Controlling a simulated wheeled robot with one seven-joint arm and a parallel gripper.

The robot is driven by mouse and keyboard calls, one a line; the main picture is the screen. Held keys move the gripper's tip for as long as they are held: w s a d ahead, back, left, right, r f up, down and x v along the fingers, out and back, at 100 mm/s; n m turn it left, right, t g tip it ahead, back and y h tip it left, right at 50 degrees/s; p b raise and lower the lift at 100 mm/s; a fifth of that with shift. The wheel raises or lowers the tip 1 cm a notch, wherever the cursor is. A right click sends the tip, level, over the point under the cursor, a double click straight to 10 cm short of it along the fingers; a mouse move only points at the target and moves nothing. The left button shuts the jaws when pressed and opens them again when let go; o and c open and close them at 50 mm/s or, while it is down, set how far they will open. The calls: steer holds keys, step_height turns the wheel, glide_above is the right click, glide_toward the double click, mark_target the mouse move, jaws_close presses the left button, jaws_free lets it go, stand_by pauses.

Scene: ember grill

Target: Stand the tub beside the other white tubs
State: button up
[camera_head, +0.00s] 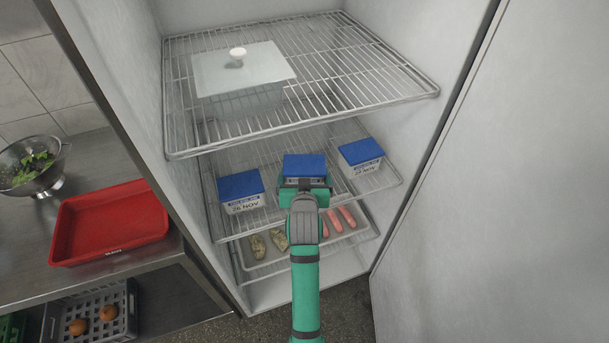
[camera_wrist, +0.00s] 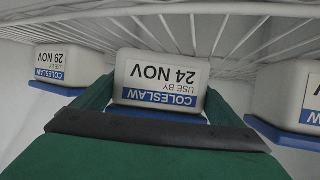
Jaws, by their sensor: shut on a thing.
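A white tub with a blue lid (camera_head: 304,165) is between the jaws of my gripper (camera_head: 304,185), at the middle shelf of the open fridge. Its label reads COLESLAW, 24 NOV in the wrist view (camera_wrist: 160,80), which sees it upside down. My gripper is shut on its sides. Whether its base touches the shelf is hidden.
The wire top shelf (camera_head: 340,75) is overhead, holding a lidded container (camera_head: 240,80). A lower tray (camera_head: 330,243) carries pink and pale brown food. The fridge door (camera_head: 510,200) stands open at right. A red tray (camera_head: 110,220) and colander (camera_head: 32,168) are on the left counter.

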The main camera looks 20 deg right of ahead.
steer(key=shift+f, duration=0.2)
steer(key=o, duration=1.4)
steer(key=shift+c, duration=0.2)
steer(key=shift+r, duration=0.15)
steer(key=v, duration=1.2)
steer(key=s+a+f+n+t+y, duration=0.1)
steer(key=s+a+f, duration=0.45)
steer(key=s, duration=0.25)
steer(key=s+a+f+n+y, duration=0.1)
steer(key=s+a+f, duration=0.45)
steer(key=s, duration=0.25)
steer(key=s+a+r+n+y, duration=0.1)
steer(key=s+a, duration=0.1)
steer(key=s, duration=0.7)
steer(key=s+a+r+t+y, duration=0.1)
steer(key=s+a, duration=0.1)
steer(key=s, duration=0.7)
steer(key=shift+s+a+r+n+t, duration=0.25)
steer(key=shift+s+a+n+t, duration=0.05)
steer(key=shift+s+a+n, duration=0.1)
